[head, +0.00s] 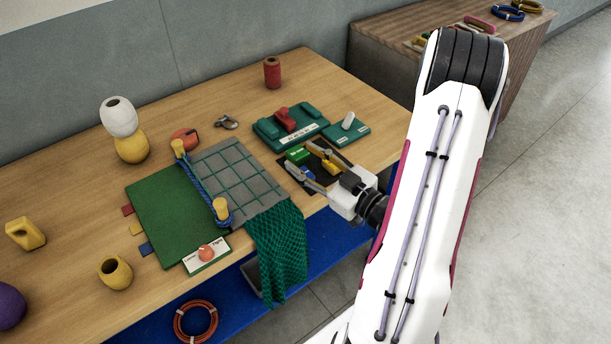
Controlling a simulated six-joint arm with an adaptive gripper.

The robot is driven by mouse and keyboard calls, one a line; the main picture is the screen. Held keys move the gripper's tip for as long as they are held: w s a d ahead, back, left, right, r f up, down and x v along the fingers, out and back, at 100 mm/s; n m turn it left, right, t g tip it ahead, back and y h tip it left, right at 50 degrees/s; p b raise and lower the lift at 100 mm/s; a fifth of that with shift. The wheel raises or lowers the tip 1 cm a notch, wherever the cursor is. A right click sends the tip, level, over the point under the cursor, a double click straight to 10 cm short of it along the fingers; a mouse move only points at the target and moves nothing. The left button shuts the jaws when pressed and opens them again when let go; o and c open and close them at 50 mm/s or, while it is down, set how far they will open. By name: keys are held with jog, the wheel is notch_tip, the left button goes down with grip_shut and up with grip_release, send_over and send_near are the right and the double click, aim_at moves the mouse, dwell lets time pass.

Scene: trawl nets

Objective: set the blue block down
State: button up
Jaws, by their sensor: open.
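My gripper (301,158) is open over a dark panel (316,187) on the right part of the table. Its two fingers point up-left, with a small green block (297,154) near their tips. Whether a finger touches that block cannot be told. No blue block shows at my gripper. The only small blue piece is a flat-looking square (145,249) at the left edge of the green mat (165,213), in a row with a red and a yellow one. My gripper is well apart from it.
A grey gridded panel (238,178) and green netting (277,255) hanging over the front edge lie left of my gripper. A green fixture with a red handle (291,126) and a smaller green base (346,134) stand behind.

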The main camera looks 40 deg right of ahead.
notch_tip(320, 180, up, 3)
jog(key=w+a+n+g+y, duration=0.1)
jog(key=w+a+n+g, duration=0.1)
jog(key=a, duration=0.1)
jog(key=m+g+h, duration=0.4)
jog(key=m+g, duration=0.2)
jog(key=g, duration=0.1)
send_near(307, 174)
jog(key=shift+w+a+f, duration=0.1)
jog(key=shift+w+f, duration=0.35)
jog(key=shift+w, duration=0.2)
jog(key=shift+s+f, duration=0.15)
jog(key=shift+f, duration=0.1)
jog(key=shift+x, duration=1.3)
jog(key=shift+x, duration=2.55)
